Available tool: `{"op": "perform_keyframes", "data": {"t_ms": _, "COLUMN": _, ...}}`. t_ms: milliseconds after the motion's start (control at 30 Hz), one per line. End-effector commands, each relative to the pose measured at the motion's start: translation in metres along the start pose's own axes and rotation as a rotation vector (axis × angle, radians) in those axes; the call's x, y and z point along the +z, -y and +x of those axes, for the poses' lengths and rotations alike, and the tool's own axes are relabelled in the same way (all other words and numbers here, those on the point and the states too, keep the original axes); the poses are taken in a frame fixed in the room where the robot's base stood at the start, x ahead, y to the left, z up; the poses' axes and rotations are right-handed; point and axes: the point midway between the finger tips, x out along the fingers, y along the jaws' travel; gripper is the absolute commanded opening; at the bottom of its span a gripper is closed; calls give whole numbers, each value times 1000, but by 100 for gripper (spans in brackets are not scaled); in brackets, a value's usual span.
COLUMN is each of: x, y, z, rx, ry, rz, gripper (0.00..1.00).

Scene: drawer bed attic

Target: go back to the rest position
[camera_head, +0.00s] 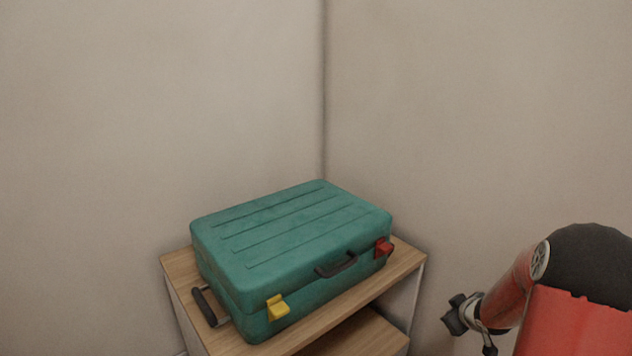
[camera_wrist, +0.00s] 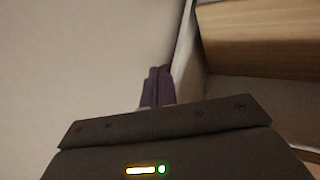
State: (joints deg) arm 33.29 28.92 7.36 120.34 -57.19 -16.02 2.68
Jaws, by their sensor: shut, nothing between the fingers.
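My gripper (camera_wrist: 159,71) shows in the wrist view, its two dark fingers together with nothing between them. It points past the pale side panel of the wooden furniture and touches nothing that I can make out. In the head view my red and black arm is at the lower right, to the right of the furniture and apart from it. The fingers are not clear there.
A closed teal suitcase (camera_head: 290,240) with a yellow latch (camera_head: 277,307), a red latch (camera_head: 384,247) and dark handles lies on a wooden stand (camera_head: 405,262) in the corner. The stand's wood also shows in the wrist view (camera_wrist: 265,35). Bare walls (camera_head: 480,120) stand behind.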

Motion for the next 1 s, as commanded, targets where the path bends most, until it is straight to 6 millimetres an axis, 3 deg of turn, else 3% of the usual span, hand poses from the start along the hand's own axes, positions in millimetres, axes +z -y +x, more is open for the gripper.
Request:
{"op": "perform_keyframes", "data": {"t_ms": 33, "x": -22, "y": -5, "z": -29, "rx": 47, "ry": 25, "rz": 4, "gripper": 0}}
{"op": "perform_keyframes", "data": {"t_ms": 100, "x": -40, "y": -8, "z": -64, "rx": 99, "ry": 66, "rz": 32, "gripper": 0}}
{"op": "perform_keyframes", "data": {"t_ms": 267, "x": -70, "y": 4, "z": -146, "rx": 183, "ry": 140, "rz": 126, "gripper": 0}}
{"op": "perform_keyframes", "data": {"t_ms": 467, "x": -84, "y": 48, "z": -246, "rx": 195, "ry": 193, "rz": 281, "gripper": 0}}
{"op": "perform_keyframes", "data": {"t_ms": 600, "x": -80, "y": 93, "z": -308, "rx": 132, "ry": 214, "rz": 392, "gripper": 0}}
{"op": "perform_keyframes", "data": {"t_ms": 800, "x": -64, "y": 155, "z": -369, "rx": -11, "ry": 230, "rz": 497, "gripper": 0}}
{"op": "perform_keyframes", "data": {"t_ms": 1000, "x": -53, "y": 185, "z": -392, "rx": -97, "ry": 241, "rz": 531, "gripper": 0}}
